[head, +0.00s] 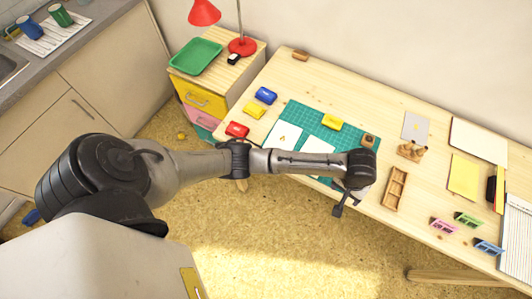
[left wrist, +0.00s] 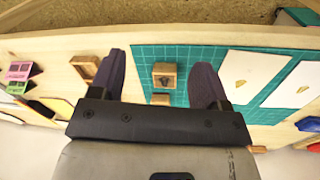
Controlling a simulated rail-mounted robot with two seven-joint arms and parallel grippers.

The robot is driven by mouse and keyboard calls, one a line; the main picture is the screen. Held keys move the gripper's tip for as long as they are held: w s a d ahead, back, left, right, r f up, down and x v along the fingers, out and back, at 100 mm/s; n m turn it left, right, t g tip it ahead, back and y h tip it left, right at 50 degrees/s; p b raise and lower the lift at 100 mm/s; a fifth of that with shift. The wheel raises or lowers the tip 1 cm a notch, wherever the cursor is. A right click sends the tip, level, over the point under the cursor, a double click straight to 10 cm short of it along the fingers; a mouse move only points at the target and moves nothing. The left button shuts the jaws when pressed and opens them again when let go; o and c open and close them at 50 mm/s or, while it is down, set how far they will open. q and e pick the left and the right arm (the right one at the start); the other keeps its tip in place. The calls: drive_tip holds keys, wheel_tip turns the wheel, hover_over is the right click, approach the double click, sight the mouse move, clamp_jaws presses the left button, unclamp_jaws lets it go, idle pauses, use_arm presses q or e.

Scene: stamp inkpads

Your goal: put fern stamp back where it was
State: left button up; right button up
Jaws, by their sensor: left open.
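A small wooden stamp (left wrist: 164,75) with a dark mark on top stands on the green mat (head: 300,120). In the left wrist view it appears between the fingers of my left gripper (left wrist: 160,82), which is open and does not touch it. A second wooden piece (left wrist: 160,99) shows behind it, partly hidden by the gripper body. In the head view a wooden stamp (head: 369,140) is at the mat's right end, and my left gripper (head: 344,203) hangs near the table's front edge. I cannot make out a fern picture. An open wooden tray (head: 395,188) lies right of the mat.
Yellow (head: 332,121), blue (head: 265,95) and red (head: 237,130) inkpads lie on or beside the mat, near white cards (head: 283,135). Pink (head: 443,226), green and blue holders stand front right.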

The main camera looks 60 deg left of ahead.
use_arm(q)
drive_tip(key=s+f+m+t+h, duration=0.1)
drive_tip(key=s+f+m+t, duration=0.2)
drive_tip(key=s, duration=1.2)
drive_tip(key=s+a+r+m+y, duration=0.2)
drive_tip(key=s+a, duration=0.7)
drive_tip(key=s, duration=0.3)
drive_tip(key=shift+s+a+r+m, duration=0.2)
drive_tip(key=shift+s+m, duration=0.05)
drive_tip(key=shift+m, duration=0.15)
